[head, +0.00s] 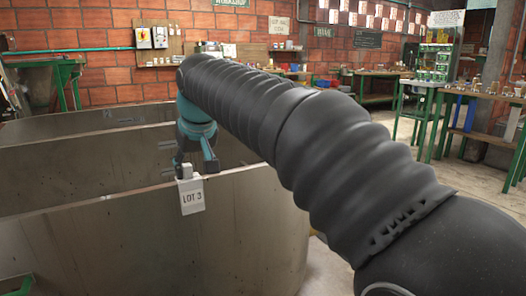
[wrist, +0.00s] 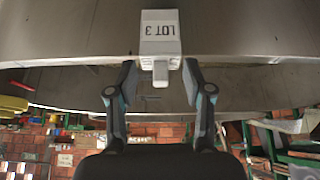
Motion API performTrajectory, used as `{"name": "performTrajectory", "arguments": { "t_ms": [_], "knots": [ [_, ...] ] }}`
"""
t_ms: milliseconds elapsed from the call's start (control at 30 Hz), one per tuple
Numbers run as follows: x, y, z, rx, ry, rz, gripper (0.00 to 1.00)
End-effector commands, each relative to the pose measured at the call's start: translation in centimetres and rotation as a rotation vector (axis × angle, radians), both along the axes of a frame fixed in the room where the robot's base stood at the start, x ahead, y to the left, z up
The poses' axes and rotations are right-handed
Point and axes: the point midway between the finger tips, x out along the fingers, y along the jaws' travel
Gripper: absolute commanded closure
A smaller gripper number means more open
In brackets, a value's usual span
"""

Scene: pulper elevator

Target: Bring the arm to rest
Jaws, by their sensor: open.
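My arm, in a black ribbed sleeve, reaches across the head view from the lower right to the tank wall. My gripper (head: 186,166) is at its far end, just above and behind a white tag marked LOT 3 (head: 191,195), which hangs on the near tank's rim. In the wrist view the picture is upside down. There my gripper (wrist: 159,72) is open, with one finger on each side of the tag's clip (wrist: 160,72). I see a gap on both sides, so the fingers look apart from the clip. The tag's face (wrist: 161,32) hangs against the wall.
The grey metal tank (head: 130,240) fills the lower left, with another tank wall (head: 90,165) behind it. Workbenches (head: 480,98) and a green shelf (head: 433,65) stand at the right. A brick wall (head: 95,72) closes the back. Open floor shows at the right.

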Motion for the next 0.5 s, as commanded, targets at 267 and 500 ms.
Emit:
{"name": "performTrajectory", "arguments": {
  "t_ms": [267, 500],
  "knots": [
    [-4.7, -9.4, -6.1, -0.036, 0.060, -0.085, 0.49],
    [-11.3, -19.1, -10.8, -0.044, 0.094, -0.212, 0.49]
  ]
}}
